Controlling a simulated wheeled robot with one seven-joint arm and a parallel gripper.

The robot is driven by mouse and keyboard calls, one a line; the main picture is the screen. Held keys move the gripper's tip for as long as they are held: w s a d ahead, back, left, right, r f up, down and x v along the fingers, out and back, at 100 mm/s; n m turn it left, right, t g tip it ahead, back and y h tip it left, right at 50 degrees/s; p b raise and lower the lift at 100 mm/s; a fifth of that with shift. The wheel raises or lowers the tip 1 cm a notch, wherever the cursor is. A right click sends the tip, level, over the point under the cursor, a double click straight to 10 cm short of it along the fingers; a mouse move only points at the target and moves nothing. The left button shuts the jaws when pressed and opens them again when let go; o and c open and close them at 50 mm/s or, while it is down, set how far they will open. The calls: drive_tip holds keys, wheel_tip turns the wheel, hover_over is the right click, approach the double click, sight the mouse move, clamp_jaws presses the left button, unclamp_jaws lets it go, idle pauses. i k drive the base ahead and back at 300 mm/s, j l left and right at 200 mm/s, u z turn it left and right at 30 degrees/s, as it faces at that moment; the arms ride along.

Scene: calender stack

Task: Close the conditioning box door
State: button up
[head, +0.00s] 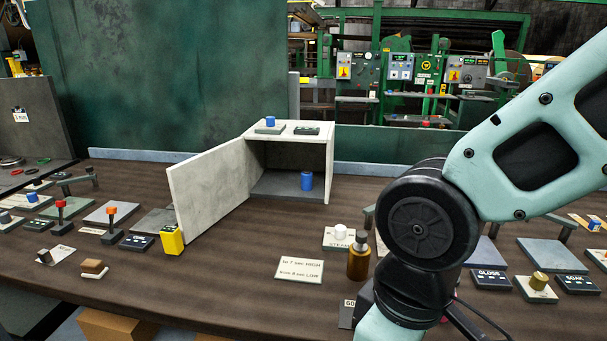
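The conditioning box (330,160) is a pale grey, open-fronted box at the back middle of the bench. Its door (212,182) is a flat pale panel at the box's left side. It stands wide open, swung out toward the front left. A blue cylinder (306,181) stands inside the box near its right wall. My arm crosses the right side of the view, in front of the bench and to the right of the box. My gripper is not visible; the arm runs out of the bottom of the picture.
A yellow block (171,240) stands close to the door's lower left edge. A white card (300,269) lies on the bench (235,285) in front of the box. A brown bottle (358,262) stands to the card's right. The bench between door and card is clear.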

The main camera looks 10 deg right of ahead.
sight(205, 187)
drive_tip(key=i+j+z, duration=0.15)
drive_tip(key=j+z, duration=0.25)
drive_tip(key=i+j+z, duration=0.1)
drive_tip(key=j+z, duration=0.7)
drive_tip(key=j, duration=2.6)
drive_tip(key=k+j+u, duration=0.45)
drive_tip(key=i+j, duration=0.05)
drive_tip(key=i, duration=0.05)
